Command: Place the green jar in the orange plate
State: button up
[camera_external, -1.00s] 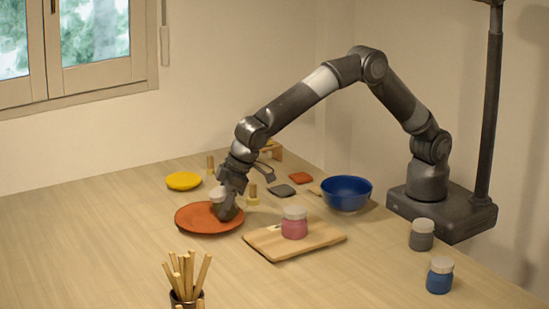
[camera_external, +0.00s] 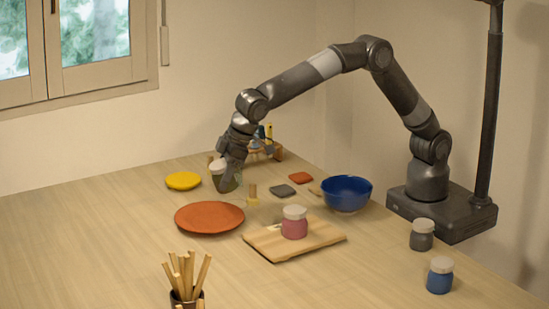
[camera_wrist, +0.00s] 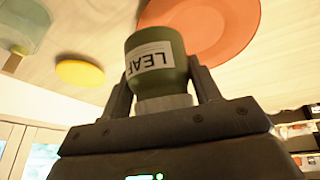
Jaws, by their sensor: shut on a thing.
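The green jar (camera_wrist: 158,62) has a pale lid and a label reading LEAF. My gripper (camera_wrist: 163,88) is shut on it, with one finger on each side. In the external view the jar (camera_external: 224,184) is in my gripper (camera_external: 228,170), behind the orange plate and right of the yellow plate; my fingers partly cover it. It looks raised off the table. The orange plate (camera_external: 209,218) lies flat and empty on the table, nearer the camera than the jar. It also shows in the wrist view (camera_wrist: 225,28), partly behind the jar.
A yellow plate (camera_external: 183,181) lies at the left. A board (camera_external: 270,250) with a pink jar (camera_external: 294,222), a blue bowl (camera_external: 347,193), grey (camera_external: 422,236) and blue (camera_external: 440,277) jars stand to the right. A cup of sticks (camera_external: 186,285) is in front.

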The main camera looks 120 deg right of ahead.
jog(key=shift+d+r+n+t, duration=0.6)
jog(key=shift+d+r+t, duration=1.45)
jog(key=shift+d, duration=1.2)
jog(key=shift+y, duration=0.3)
jog(key=w+a+f, duration=0.2)
jog(key=a, duration=0.1)
jog(key=w+a+f, duration=0.2)
jog(key=a, duration=0.1)
jog(key=w+a+f, duration=0.2)
jog(key=a, duration=0.1)
jog(key=shift+a+f, duration=0.3)
jog(key=shift+f, duration=2.05)
jog(key=shift+f, duration=0.15)
jog(key=o, duration=1.3)
jog(key=shift+c, duration=0.2)
